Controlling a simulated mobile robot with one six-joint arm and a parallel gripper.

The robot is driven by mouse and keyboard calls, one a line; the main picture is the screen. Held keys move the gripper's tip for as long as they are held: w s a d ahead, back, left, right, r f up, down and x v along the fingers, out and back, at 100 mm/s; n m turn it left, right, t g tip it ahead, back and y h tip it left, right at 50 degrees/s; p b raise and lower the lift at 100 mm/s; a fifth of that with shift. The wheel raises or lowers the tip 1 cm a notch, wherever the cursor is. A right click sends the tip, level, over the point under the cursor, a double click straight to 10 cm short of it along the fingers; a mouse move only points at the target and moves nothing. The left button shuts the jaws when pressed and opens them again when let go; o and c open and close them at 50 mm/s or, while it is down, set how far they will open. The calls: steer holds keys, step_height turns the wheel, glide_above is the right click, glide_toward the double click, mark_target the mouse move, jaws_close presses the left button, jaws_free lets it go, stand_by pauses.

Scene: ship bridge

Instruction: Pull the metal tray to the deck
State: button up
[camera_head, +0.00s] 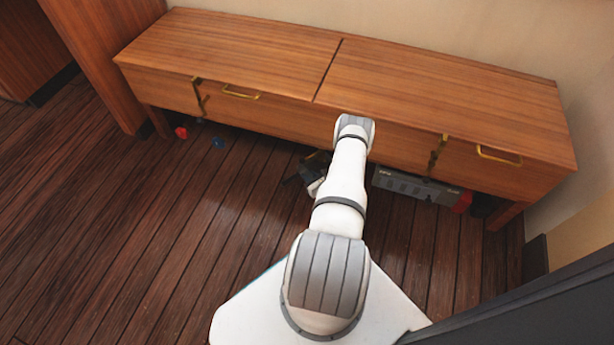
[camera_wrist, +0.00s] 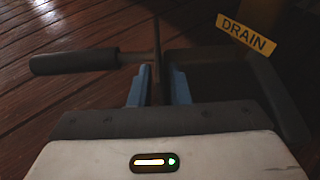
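A grey metal tray (camera_head: 415,187) lies low under the right half of the wooden bench, with a red item at its right end. My gripper (camera_head: 313,172) is low in front of the bench, left of the tray, and is dark and partly hidden by my arm. In the wrist view my gripper (camera_wrist: 160,72) has its two blue fingers apart. A thin dark upright edge (camera_wrist: 157,40) shows between them; contact cannot be made out. A dark bar with a black grip (camera_wrist: 75,61) crosses just beyond the fingertips. A yellow DRAIN label (camera_wrist: 246,35) is at upper right.
The wooden bench (camera_head: 440,95) overhangs the floor space, with yellow drawer handles (camera_head: 499,156) on its front. A red object (camera_head: 181,133) and a blue object (camera_head: 218,142) lie under its left side. The plank deck (camera_head: 120,220) is clear at left.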

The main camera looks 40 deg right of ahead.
steer(key=shift+o, duration=1.2)
steer(key=p+v, duration=0.2)
steer(key=v, duration=0.4)
steer(key=shift+s+r+p, duration=0.25)
steer(key=shift+s+p, duration=0.05)
steer(key=shift+p, duration=0.1)
steer(key=shift+s+r, duration=0.1)
steer(key=shift+s, duration=0.45)
